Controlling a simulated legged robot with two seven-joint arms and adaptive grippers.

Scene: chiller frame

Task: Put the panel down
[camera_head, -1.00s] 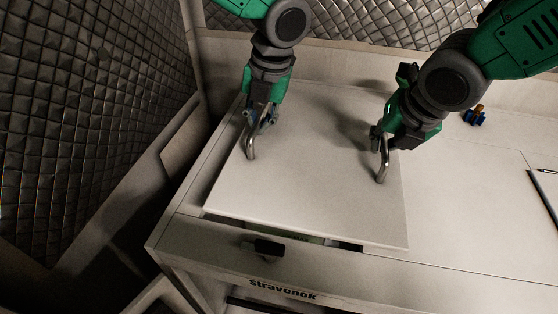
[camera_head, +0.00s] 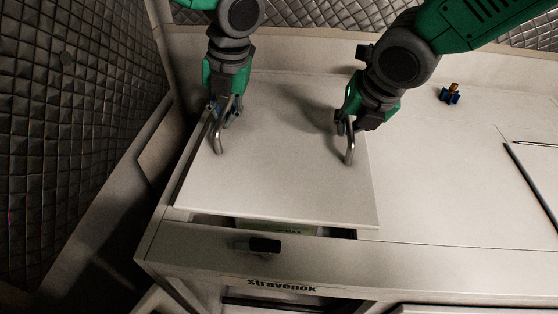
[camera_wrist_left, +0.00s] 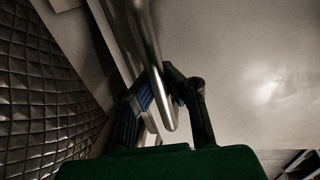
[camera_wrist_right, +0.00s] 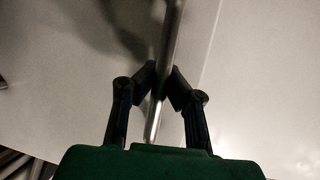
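The white square panel (camera_head: 270,185) with two metal handles lies over the left part of the chiller frame's top in the head view. An opening shows along its front edge. My left gripper (camera_head: 226,112) is at the left handle (camera_head: 218,138); in the left wrist view its fingers (camera_wrist_left: 165,92) close around the bar (camera_wrist_left: 150,60). My right gripper (camera_head: 346,122) is at the right handle (camera_head: 349,150); in the right wrist view its fingers (camera_wrist_right: 163,88) close on the bar (camera_wrist_right: 172,40). I cannot tell whether the panel fully touches the frame beneath.
A black latch (camera_head: 262,245) sits on the frame's front rim (camera_head: 190,238), by the opening. A dark rod (camera_head: 528,180) lies on the right. A quilted wall (camera_head: 70,110) rises at the left.

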